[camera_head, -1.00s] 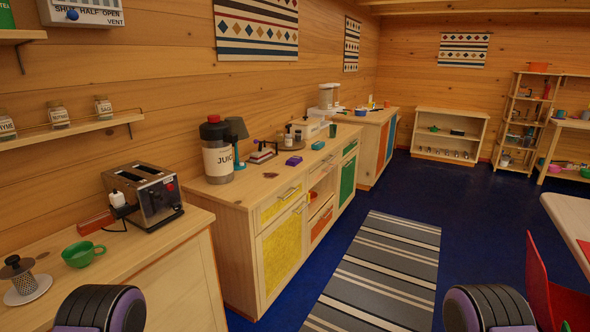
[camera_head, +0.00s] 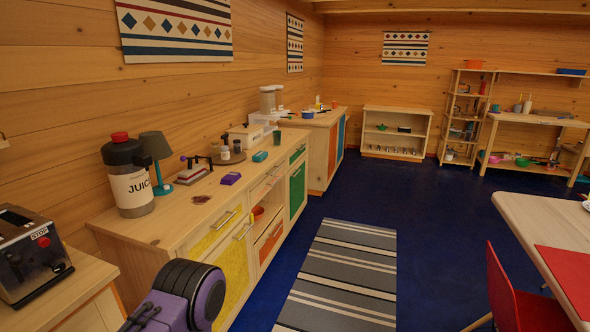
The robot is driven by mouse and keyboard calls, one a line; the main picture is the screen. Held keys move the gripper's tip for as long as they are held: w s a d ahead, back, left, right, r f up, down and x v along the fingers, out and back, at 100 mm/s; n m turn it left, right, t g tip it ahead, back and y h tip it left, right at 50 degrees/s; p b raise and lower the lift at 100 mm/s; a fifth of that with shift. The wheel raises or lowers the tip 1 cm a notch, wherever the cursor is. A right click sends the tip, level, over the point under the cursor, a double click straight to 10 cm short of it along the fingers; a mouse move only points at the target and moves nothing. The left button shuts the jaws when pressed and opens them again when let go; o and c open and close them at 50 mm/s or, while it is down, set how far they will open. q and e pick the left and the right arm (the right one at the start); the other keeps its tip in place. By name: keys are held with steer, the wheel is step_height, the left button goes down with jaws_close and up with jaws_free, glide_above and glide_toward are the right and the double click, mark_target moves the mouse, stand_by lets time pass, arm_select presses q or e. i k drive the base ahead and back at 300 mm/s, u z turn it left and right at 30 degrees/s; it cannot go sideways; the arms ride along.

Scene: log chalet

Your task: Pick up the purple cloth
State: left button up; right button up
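A small folded purple item (camera_head: 231,178), which looks like the purple cloth, lies flat on the wooden counter (camera_head: 165,229) near its front edge. A dark reddish-brown patch (camera_head: 201,198) is on the counter just nearer to me. A purple and black link of my arm rises at the lower left, in front of the counter's near end. No gripper fingers can be made out, and nothing of my other arm shows.
A juice dispenser (camera_head: 129,180), a teal lamp (camera_head: 155,160) and a small teal block (camera_head: 260,156) stand on the counter. A toaster (camera_head: 30,255) is at the left. A striped rug (camera_head: 345,270) covers clear floor. A red chair (camera_head: 520,300) and table (camera_head: 530,225) are at right.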

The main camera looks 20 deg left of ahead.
mark_target(231, 178)
steer(key=z, duration=0.25)
steer(key=i, duration=1.55)
steer(key=u, duration=0.4)
steer(key=i, duration=0.75)
steer(key=u, duration=0.7)
